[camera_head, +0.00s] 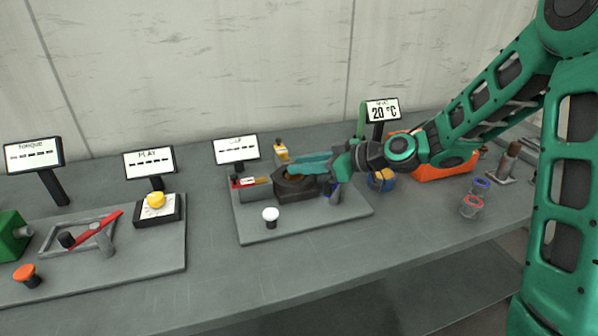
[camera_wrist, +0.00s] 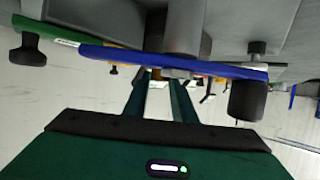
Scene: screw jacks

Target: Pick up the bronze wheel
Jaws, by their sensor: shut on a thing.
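The bronze wheel (camera_head: 293,174) shows only as a small golden-brown patch at the dark many-sided block (camera_head: 296,188) on the middle grey plate. My gripper (camera_head: 294,165) reaches in from the right, with its teal fingers level over that block. It is shut on what looks like the bronze wheel, mostly hidden behind the fingers. In the wrist view my gripper (camera_wrist: 158,78) has its two fingers close together, with their tips partly hidden behind a blue bar (camera_wrist: 170,60).
A white-capped knob (camera_head: 270,215) stands at the middle plate's front. A red-ended block (camera_head: 250,182) is left of the dark block. An orange case (camera_head: 445,165) is farther right. The bench front is clear.

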